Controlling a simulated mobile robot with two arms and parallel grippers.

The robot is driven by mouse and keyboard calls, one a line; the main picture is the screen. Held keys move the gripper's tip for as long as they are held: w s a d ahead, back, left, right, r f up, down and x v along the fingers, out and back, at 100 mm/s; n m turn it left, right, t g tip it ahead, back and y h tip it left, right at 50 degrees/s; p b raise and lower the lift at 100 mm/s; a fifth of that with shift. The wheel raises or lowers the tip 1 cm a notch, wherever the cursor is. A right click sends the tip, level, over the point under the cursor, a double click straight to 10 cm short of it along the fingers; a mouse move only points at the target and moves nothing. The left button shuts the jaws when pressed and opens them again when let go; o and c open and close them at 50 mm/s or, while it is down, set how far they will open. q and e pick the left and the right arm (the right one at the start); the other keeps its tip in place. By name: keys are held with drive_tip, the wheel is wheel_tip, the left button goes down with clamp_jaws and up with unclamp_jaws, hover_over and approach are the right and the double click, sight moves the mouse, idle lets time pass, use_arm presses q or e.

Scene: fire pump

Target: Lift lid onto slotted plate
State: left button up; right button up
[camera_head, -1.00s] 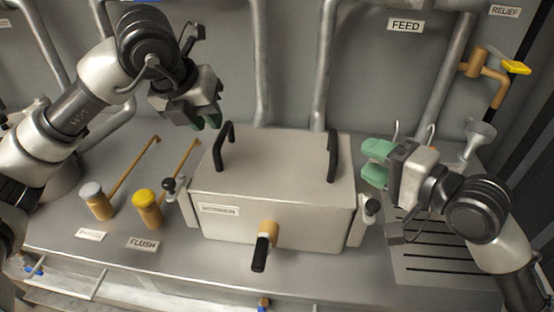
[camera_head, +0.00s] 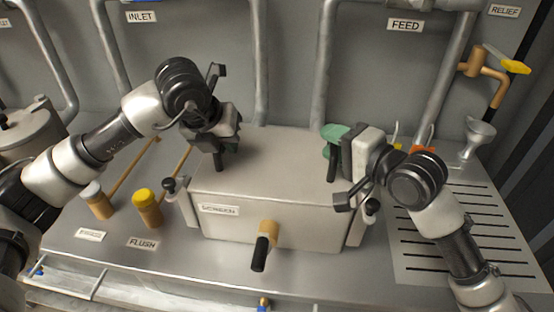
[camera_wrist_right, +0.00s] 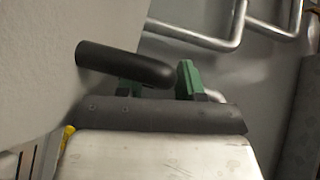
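The grey lid (camera_head: 285,165) lies on the box marked SCREEN (camera_head: 285,225). It has two upright black handles. My left gripper (camera_head: 226,145) is at the lid's left handle (camera_head: 219,160); its fingers are mostly hidden and I cannot tell whether they are shut. My right gripper (camera_head: 333,142), with green fingertips, is at the lid's right handle (camera_head: 332,167). In the right wrist view the green fingers (camera_wrist_right: 158,84) are apart, with the black handle (camera_wrist_right: 120,63) reaching between them.
A black-tipped lever (camera_head: 260,252) sticks out of the box front. Clamps stand at both box sides (camera_head: 180,200). Yellow-topped FLUSH knob (camera_head: 147,205) is to the left. A funnel (camera_head: 478,135) stands behind the slotted plate; pipes line the wall.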

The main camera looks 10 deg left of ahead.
clamp_jaws()
drive_tip(key=shift+f, duration=0.1)
idle(1.2)
